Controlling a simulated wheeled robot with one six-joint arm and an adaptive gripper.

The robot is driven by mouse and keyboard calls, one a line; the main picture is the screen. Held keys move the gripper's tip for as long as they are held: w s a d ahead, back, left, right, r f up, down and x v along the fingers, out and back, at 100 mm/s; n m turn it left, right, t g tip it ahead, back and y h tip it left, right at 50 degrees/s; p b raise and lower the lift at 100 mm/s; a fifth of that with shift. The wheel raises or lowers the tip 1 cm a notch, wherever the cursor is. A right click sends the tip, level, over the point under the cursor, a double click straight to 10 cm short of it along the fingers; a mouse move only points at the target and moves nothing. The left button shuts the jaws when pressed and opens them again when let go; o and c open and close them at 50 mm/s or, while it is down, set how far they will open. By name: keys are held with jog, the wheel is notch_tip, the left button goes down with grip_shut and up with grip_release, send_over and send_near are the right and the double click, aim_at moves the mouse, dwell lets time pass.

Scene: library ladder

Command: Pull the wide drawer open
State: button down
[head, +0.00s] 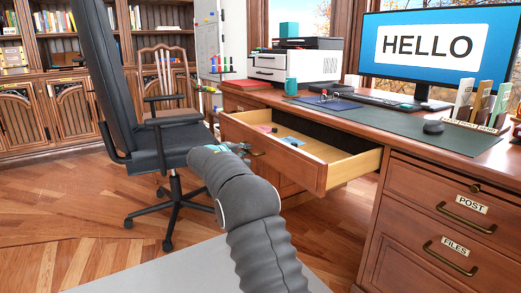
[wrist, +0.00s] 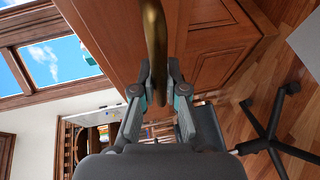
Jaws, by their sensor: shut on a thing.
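The wide drawer (head: 290,167) under the desk top is pulled well out in the head view. Its pale inside shows a few small items, among them a blue one. My gripper (head: 245,150) is at the left part of the drawer's front. In the wrist view, my gripper (wrist: 159,78) is shut on the brass handle (wrist: 154,35), which passes between the two fingers. The handle is mostly hidden by my gripper in the head view.
A black office chair (head: 170,146) stands left of the drawer, close to my arm. The desk top holds a monitor (head: 424,45), a printer (head: 293,65) and a teal mug (head: 291,86). Drawers marked POST (head: 450,203) and FILES (head: 435,253) are shut at right.

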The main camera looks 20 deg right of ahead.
jog(key=shift+s+a+r, duration=0.15)
jog(key=shift+a+r, duration=0.05)
jog(key=shift+a, duration=0.5)
jog(key=shift+s+a+r, duration=0.1)
jog(key=shift+a+r, duration=0.05)
jog(key=shift+a, duration=0.5)
jog(key=c, duration=1.2)
grip_release()
jog(key=shift+a, duration=0.2)
jog(key=shift+d+f, duration=0.15)
jog(key=shift+s, duration=0.1)
jog(key=v, duration=1.2)
